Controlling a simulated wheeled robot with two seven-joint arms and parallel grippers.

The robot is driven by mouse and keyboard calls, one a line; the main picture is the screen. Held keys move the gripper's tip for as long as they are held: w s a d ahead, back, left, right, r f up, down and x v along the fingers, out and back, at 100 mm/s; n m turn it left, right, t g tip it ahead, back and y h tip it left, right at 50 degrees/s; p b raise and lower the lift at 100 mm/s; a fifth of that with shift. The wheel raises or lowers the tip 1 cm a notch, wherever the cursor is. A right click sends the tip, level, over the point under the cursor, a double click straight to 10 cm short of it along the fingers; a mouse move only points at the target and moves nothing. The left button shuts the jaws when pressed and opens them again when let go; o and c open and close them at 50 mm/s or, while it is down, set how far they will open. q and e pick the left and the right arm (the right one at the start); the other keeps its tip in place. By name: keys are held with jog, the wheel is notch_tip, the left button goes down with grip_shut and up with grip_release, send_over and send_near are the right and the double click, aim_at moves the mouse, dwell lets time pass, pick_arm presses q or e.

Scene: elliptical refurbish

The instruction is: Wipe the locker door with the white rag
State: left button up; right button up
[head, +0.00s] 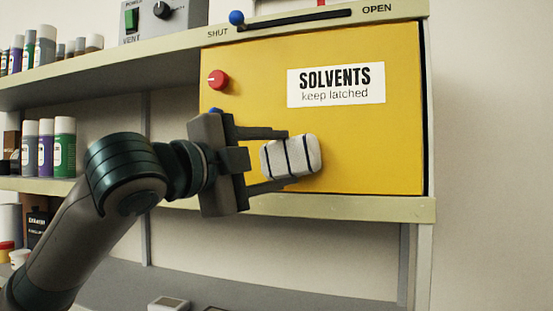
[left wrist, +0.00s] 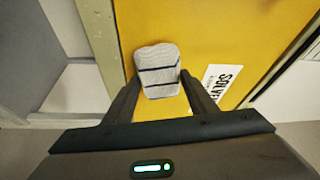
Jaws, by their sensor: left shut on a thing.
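The white rag (head: 291,156) is a folded pad with dark stripes. My left gripper (head: 285,160) is shut on it, with one finger above and one below it in the head view. The rag lies in front of the lower left part of the yellow locker door (head: 375,140); I cannot tell whether it touches the door. In the left wrist view the rag (left wrist: 158,72) sits between the two fingertips (left wrist: 158,88), with the yellow door (left wrist: 215,30) behind it. The door looks closed. My right gripper is not in view.
A red knob (head: 218,79) is on the door's upper left, beside a SOLVENTS label (head: 336,85). A slider with a blue knob (head: 236,18) is above, at the SHUT end. Spray cans (head: 64,147) stand on shelves at left. The wall at right is clear.

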aim_at(302, 159)
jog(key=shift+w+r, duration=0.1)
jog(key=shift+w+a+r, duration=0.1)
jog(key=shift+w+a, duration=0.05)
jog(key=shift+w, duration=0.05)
pick_arm(q)
jog(key=shift+w+d, duration=0.1)
jog(key=shift+w, duration=0.2)
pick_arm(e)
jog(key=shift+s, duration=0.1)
pick_arm(q)
jog(key=shift+w+d+p, duration=0.2)
jog(key=shift+w+p, duration=0.15)
jog(key=shift+w, duration=0.25)
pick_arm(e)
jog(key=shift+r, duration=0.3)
pick_arm(q)
jog(key=shift+d, duration=0.15)
jog(key=shift+s+d, duration=0.4)
jog(key=shift+d, duration=0.5)
jog(key=shift+s+d, duration=0.35)
jog(key=shift+d, duration=0.5)
jog(key=shift+w, duration=0.15)
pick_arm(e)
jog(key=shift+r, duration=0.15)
